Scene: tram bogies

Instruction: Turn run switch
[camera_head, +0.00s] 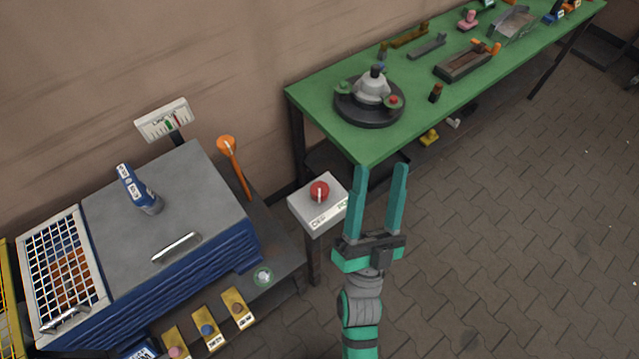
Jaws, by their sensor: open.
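The run switch is a red round knob (319,190) with a pale pointer line, on top of a light grey box (331,216) on a post. Its front label seems to read OFF on the left; the right end of the label is partly hidden by my gripper. My gripper (382,170) has two long teal fingers, spread wide apart with nothing between them. In the picture it is just right of the box, with the left finger overlapping the box's right edge. I cannot tell its height relative to the knob.
A blue machine with a grey lid (165,205) stands left of the switch box. An orange-knobbed lever (233,160) rises between them. A green bench (325,95) with a round dark fixture (368,110) stands behind. Paved floor (500,220) at the right is clear.

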